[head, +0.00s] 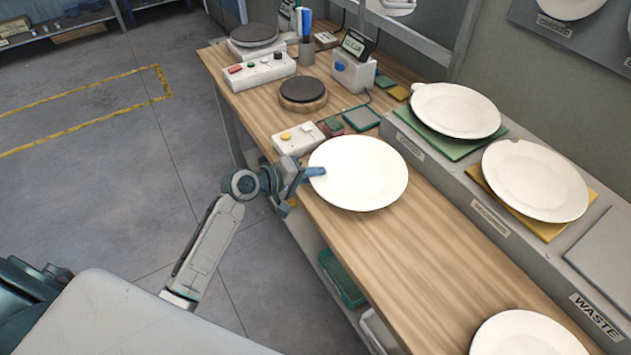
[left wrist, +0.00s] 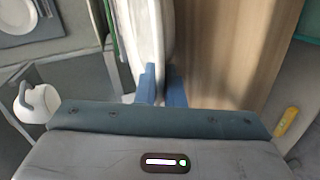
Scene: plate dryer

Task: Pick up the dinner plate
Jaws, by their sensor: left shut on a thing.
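A white round dinner plate (head: 362,175) is at the near edge of the wooden table, and its left rim is in my left gripper (head: 314,172). The blue fingers are shut on that rim. In the left wrist view, the plate (left wrist: 146,30) shows nearly edge-on between the two blue fingers of the left gripper (left wrist: 163,84). I cannot tell for sure whether the plate touches the table or is just above it. My right gripper is not in view.
The wooden table (head: 405,262) is clear in front of the plate. Another white plate (head: 530,336) is at the bottom right. On the raised shelf, one plate (head: 455,110) lies on a green mat and a chipped plate (head: 535,182) on a yellow mat. A button box (head: 298,138) stands close behind.

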